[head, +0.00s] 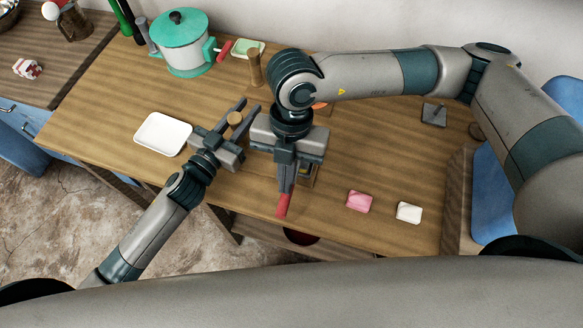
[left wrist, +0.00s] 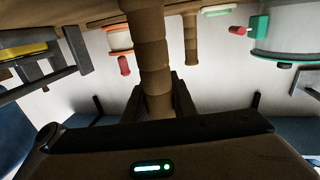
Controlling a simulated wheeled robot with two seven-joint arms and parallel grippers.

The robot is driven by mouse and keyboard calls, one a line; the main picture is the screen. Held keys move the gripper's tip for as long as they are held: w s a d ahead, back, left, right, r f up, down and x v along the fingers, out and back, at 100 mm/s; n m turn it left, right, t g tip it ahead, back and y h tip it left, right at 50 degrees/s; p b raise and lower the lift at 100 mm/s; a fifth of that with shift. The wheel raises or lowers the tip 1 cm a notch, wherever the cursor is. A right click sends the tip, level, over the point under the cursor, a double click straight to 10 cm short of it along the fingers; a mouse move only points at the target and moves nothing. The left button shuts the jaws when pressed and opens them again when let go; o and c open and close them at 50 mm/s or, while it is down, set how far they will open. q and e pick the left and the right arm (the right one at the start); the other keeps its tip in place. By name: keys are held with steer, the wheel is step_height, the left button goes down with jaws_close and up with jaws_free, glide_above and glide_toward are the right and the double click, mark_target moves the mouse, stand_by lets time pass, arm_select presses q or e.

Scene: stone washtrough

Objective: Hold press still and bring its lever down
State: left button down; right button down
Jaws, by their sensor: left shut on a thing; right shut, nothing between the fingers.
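The press is largely hidden under my right arm and gripper in the head view. Its lever shows as a red grip (head: 283,206) towards the table's front. A wooden post (head: 235,118) stands between the fingers of my left gripper (head: 238,114), which is shut on it. The post also shows large in the left wrist view (left wrist: 152,60), upright between the fingers. A second wooden post (head: 254,68) stands farther back. My right gripper (head: 286,182) is shut and empty, its fingertips right by the red grip; I cannot tell whether they touch it.
A white dish (head: 163,134) lies left of my left gripper. A teal-lidded pot (head: 182,45) and a green dish (head: 248,48) stand at the back. Pink (head: 359,201) and white (head: 409,212) bars lie at front right. A small grey object (head: 434,115) is farther back.

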steer(key=s+v, duration=0.1)
steer(key=v, duration=0.6)
steer(key=shift+s+a+r, duration=0.2)
steer(key=shift+s+a, duration=0.1)
arm_select(q)
steer(key=c, duration=1.4)
jaws_free()
steer(key=v, duration=1)
steer(key=shift+s+a, duration=0.15)
steer(key=shift+s, duration=0.1)
steer(key=shift+s+a+r, duration=0.1)
steer(key=shift+s+a, duration=0.3)
steer(key=shift+s, duration=0.15)
